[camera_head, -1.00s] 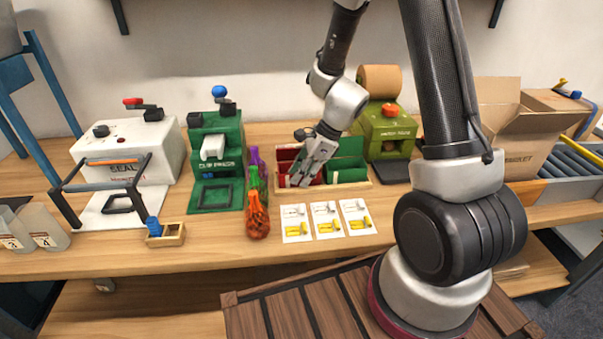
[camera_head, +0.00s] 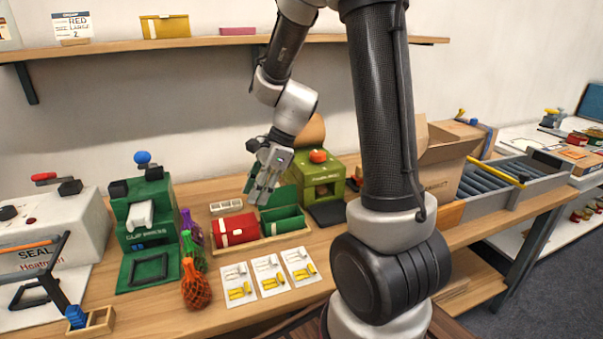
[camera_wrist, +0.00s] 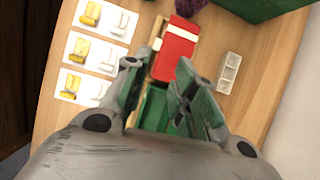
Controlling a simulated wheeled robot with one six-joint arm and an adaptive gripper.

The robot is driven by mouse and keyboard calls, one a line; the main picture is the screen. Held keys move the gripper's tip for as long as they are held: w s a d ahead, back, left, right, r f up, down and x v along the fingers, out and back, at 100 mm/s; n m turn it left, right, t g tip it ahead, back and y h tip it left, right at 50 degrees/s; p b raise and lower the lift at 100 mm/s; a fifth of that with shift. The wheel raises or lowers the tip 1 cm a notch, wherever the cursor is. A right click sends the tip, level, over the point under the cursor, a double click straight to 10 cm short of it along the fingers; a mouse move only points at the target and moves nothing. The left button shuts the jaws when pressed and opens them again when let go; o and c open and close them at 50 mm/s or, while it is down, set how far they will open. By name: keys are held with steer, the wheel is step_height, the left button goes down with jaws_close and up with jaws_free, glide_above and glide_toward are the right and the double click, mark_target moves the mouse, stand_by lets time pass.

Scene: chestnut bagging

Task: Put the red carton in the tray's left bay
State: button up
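The red carton (camera_head: 236,229), with a white label strip, sits in the left bay of the wooden tray (camera_head: 262,244). In the wrist view the carton (camera_wrist: 177,52) lies beyond the fingertips, apart from them. The tray's right bay has green walls (camera_head: 283,219). My gripper (camera_head: 262,197) is above the back of the tray, near the border of the two bays, pointing down. In the wrist view its two fingers (camera_wrist: 157,64) are spread with nothing between them. The bottom of the left bay is hidden by the carton.
Picture cards (camera_head: 268,275) lie in front of the tray. Filled net bags (camera_head: 196,283) and a green clip press (camera_head: 144,225) stand left. A green machine (camera_head: 322,182) stands to the right behind. A small white compartment box (camera_head: 226,206) lies behind the tray. A shelf (camera_head: 215,42) runs above.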

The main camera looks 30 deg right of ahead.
steer(key=s+d+r+n+t+h, duration=0.1)
steer(key=s+d+r+n+h, duration=0.1)
steer(key=s+d+r+n, duration=0.2)
steer(key=s+d+r+n+t+h, duration=0.1)
steer(key=s+d+r+n+h, duration=0.2)
steer(key=s+r+n, duration=0.8)
steer(key=s+d+n, duration=0.2)
steer(key=s+n, duration=0.2)
steer(key=shift+s+n+t, duration=0.15)
steer(key=shift+n+t, duration=0.15)
steer(key=shift+t, duration=0.1)
